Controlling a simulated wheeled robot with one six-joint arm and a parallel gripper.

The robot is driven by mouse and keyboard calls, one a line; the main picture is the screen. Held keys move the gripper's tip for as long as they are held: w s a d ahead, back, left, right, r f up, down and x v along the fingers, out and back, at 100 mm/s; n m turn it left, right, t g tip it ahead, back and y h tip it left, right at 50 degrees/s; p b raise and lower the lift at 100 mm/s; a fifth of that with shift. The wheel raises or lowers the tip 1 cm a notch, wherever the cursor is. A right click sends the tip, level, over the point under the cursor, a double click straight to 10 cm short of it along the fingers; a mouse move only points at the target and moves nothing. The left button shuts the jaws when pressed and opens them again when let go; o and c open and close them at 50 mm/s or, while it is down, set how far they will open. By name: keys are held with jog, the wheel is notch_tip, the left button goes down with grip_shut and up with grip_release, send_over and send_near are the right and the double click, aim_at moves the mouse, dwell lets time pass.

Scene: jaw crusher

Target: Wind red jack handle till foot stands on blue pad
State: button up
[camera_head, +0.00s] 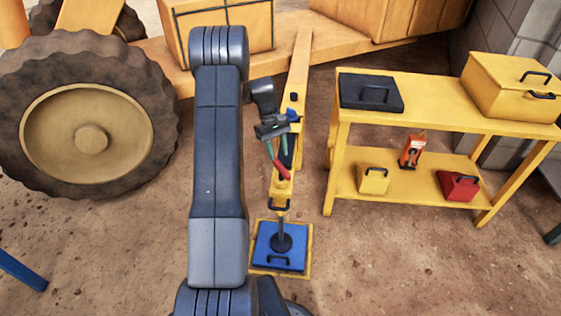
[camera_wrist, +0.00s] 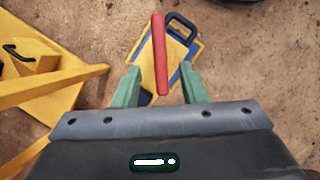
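The red jack handle (camera_head: 279,169) stands out from the yellow jack leg (camera_head: 284,196) in the head view. In the wrist view the red handle (camera_wrist: 160,55) runs up the picture, its near end between my green fingertips. My gripper (camera_head: 270,143) is open around that end, with gaps showing on both sides (camera_wrist: 161,86). The dark round foot (camera_head: 281,242) hangs on a rod below the leg, over the blue pad (camera_head: 265,258). I cannot tell whether it touches the pad. Part of the leg is hidden by my gripper.
A yellow bench (camera_head: 431,98) stands to the right with a black case (camera_head: 371,92), a yellow toolbox (camera_head: 513,88) and smaller items on its shelf. A large wheel (camera_head: 92,136) is at left. Dirt floor is clear in front of the bench.

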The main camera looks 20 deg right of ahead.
aim_at(281, 165)
jog(key=p+v, duration=0.1)
jog(key=v, duration=0.6)
jog(key=shift+r, duration=0.25)
jog(key=shift+w, duration=0.1)
jog(key=b+x, duration=0.2)
jog(key=x, duration=1.1)
jog(key=shift+f+b, duration=0.3)
jog(key=shift+f, duration=0.05)
jog(key=shift+s+f, duration=0.15)
jog(key=shift+s, duration=0.15)
jog(key=n+h+b, duration=0.1)
jog(key=n+b, duration=0.1)
jog(key=n, duration=0.2)
jog(key=shift+w+b, duration=0.1)
jog(key=shift+b, duration=0.2)
jog(key=shift+n+t+h+b, duration=0.4)
jog(key=shift+n+h, duration=0.1)
jog(key=shift+n, duration=0.3)
